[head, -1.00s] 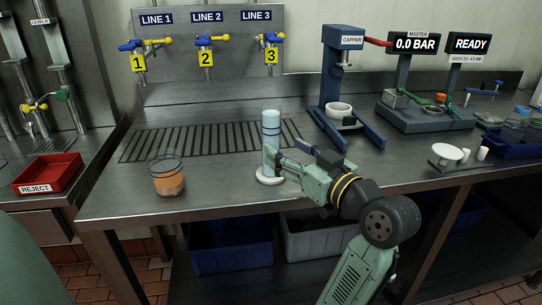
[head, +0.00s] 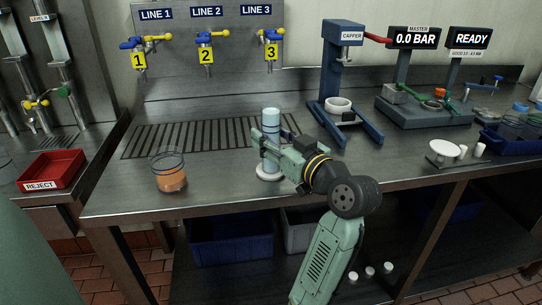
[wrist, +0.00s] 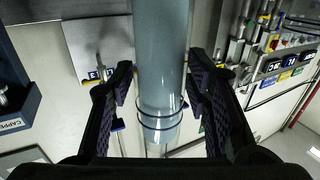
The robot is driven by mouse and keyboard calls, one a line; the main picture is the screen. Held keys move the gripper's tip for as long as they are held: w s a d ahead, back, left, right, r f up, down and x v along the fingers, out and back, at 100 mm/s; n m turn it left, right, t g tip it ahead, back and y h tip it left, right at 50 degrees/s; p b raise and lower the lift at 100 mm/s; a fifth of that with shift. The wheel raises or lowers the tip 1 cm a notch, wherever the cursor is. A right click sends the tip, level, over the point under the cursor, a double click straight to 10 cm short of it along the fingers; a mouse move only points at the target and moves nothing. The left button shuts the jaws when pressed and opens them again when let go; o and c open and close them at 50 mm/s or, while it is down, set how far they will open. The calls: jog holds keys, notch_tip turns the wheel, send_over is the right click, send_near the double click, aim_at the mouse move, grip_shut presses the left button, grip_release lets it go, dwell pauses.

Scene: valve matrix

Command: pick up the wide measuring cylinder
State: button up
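The measuring cylinder (head: 271,124) is a tall, pale blue, see-through tube on a white round base. It stands upright near the front of the steel bench, and dark bands ring its upper part. My gripper (head: 263,146) is at its upper half, with its fingers on either side of it. In the wrist view the tube (wrist: 160,60) runs between the two spread dark fingers (wrist: 160,85). The gripper hides part of the tube in the head view.
A glass beaker (head: 170,178) with orange liquid stands to the left. A slotted drain (head: 190,138) lies behind. The blue capper stand (head: 340,85) is behind to the right. White caps (head: 462,151) and a blue bin (head: 512,145) are farther right. A red reject tray (head: 53,170) is far left.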

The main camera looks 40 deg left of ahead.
grip_shut()
dwell(0.3)
dwell(0.3)
